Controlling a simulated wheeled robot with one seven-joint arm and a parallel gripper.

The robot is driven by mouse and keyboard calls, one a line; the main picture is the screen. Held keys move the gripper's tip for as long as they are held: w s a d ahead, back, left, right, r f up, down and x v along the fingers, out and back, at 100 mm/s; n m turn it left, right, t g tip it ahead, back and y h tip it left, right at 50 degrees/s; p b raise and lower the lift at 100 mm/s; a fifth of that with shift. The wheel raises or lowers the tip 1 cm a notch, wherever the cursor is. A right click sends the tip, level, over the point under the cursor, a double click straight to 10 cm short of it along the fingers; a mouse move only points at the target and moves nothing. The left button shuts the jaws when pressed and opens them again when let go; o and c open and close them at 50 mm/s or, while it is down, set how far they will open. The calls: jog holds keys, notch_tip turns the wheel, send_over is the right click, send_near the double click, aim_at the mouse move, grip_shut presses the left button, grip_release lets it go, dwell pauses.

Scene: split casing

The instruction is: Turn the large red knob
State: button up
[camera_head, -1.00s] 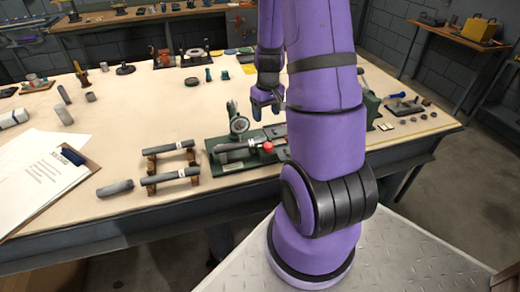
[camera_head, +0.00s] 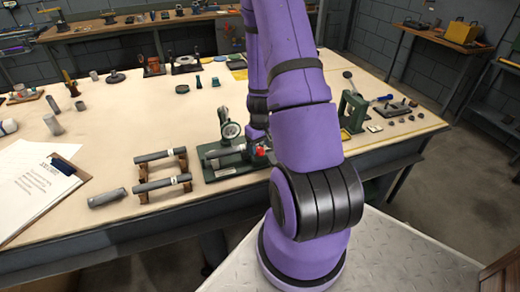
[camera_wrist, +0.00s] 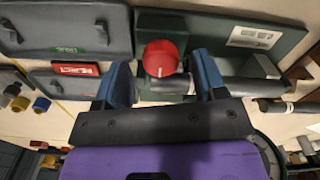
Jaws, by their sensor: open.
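The red knob (camera_wrist: 160,58) is round and shows in the wrist view between my two blue fingers. It sits on a green fixture (camera_wrist: 285,22) that carries a grey cylinder (camera_wrist: 240,86). In the head view the knob (camera_head: 261,151) is partly hidden by my arm, at the right end of the green fixture (camera_head: 222,172) with an upright dial gauge (camera_head: 230,129). My gripper (camera_wrist: 163,78) is open, with one finger on each side of the knob. I cannot tell whether either finger touches it.
Grey cylinders on a wooden rack (camera_head: 163,174) stand left of the fixture. In the wrist view, a grey tray with a green label (camera_wrist: 65,30) and one with a red label (camera_wrist: 70,82) lie to the left. A green press (camera_head: 354,110) stands to the right.

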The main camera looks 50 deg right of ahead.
aim_at(260, 150)
jog(key=shift+f, duration=0.85)
jog(key=c, duration=0.9)
jog(key=shift+m, duration=1.7)
jog(key=shift+c, duration=0.2)
jog(key=o, duration=0.9)
jog(key=shift+o, duration=0.2)
notch_tip(260, 150, up, 11)
